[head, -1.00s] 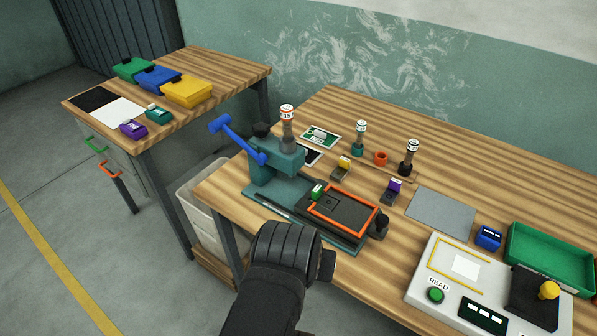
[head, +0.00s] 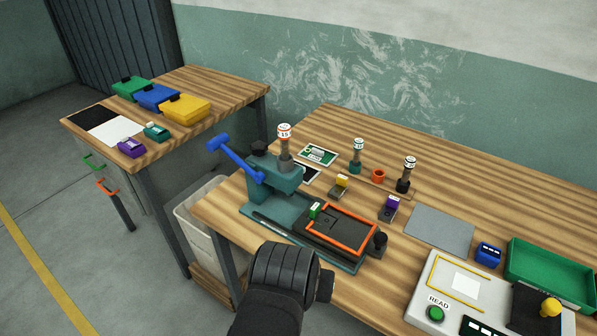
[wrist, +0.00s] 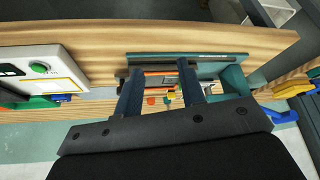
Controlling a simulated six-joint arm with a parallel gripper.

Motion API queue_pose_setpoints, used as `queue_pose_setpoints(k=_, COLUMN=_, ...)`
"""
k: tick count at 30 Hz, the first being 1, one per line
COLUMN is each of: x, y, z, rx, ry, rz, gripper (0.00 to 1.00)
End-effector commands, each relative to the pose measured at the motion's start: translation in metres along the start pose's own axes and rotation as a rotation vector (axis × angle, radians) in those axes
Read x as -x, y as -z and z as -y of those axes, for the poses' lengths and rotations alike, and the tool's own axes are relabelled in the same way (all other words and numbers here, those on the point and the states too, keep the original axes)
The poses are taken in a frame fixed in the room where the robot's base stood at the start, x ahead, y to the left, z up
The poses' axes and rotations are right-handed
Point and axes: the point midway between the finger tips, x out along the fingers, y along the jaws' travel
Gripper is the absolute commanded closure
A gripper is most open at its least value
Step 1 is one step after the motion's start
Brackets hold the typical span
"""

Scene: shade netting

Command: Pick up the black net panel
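A flat black panel (head: 89,116) lies on the left bench beside a white sheet (head: 117,131). I cannot make out a net weave at this distance. A second small dark panel (head: 306,173) lies behind the teal press, partly hidden by it. My gripper shows in the wrist view (wrist: 160,76), its two fingers apart with nothing held between them. It is above the front of the right bench, near the press, well away from the black panel on the left bench. In the head view my arm hides the fingertips.
The teal press (head: 272,212) with a blue lever and an orange frame (head: 342,229) stands on the right bench. Stamps stand behind it. Green, blue and yellow boxes (head: 186,108) stand behind the sheets. A gap with a pale bin (head: 197,226) separates the benches.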

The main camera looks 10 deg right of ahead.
Motion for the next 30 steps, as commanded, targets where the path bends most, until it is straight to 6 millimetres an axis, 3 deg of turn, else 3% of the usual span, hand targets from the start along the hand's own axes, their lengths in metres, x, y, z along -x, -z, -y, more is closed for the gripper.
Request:
queue_pose_setpoints(k=11, x=0.000, y=0.000, z=0.000, rx=0.001, ry=0.000, rz=0.000, gripper=0.60)
queue_pose_setpoints(k=15, x=0.004, y=0.013, z=0.001, rx=0.023, ry=0.005, rz=0.014, gripper=0.60)
queue_pose_setpoints(k=20, x=0.013, y=0.054, z=0.002, rx=0.102, ry=0.026, rz=0.051, gripper=0.60)
queue_pose_setpoints(k=30, x=0.010, y=0.170, z=0.012, rx=0.348, ry=0.122, rz=0.117, gripper=0.60)
